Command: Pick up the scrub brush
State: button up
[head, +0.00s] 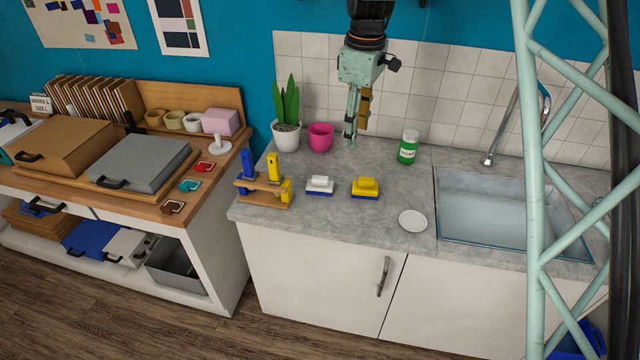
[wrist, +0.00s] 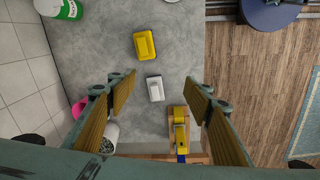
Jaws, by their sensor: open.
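Two brush-like blocks lie on the grey counter; I cannot tell which is the scrub brush. One is yellow with a blue base (head: 365,188) and also shows in the wrist view (wrist: 145,44). The other is white with a blue base (head: 319,185), left of the yellow one, and also shows in the wrist view (wrist: 155,88). The bristles are hidden. My gripper (head: 356,132) is open and empty, above the back of the counter and behind both blocks. In the wrist view the white block shows between its fingers.
A wooden rack (head: 262,192) with blue and yellow tools stands left of the blocks. A potted plant (head: 287,135), pink pot (head: 321,137) and green bottle (head: 408,148) stand at the back. A white dish (head: 412,220) and sink (head: 505,215) are to the right.

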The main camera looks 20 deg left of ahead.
aim_at(320, 178)
jog(key=w+a+f+n+p, duration=0.2)
jog(key=w+a+f+n, duration=0.1)
jog(key=a+f, duration=0.7)
jog(key=shift+a+g+p, duration=0.3)
jog(key=shift+a+p, duration=0.1)
jog(key=shift+a, duration=0.25)
jog(key=shift+f, duration=0.25)
jog(key=shift+f, duration=4.2)
jog(key=shift+f, duration=0.1)
jog(key=shift+s+a+f, duration=0.1)
jog(key=shift+f, duration=2.35)
jog(key=c, duration=1)
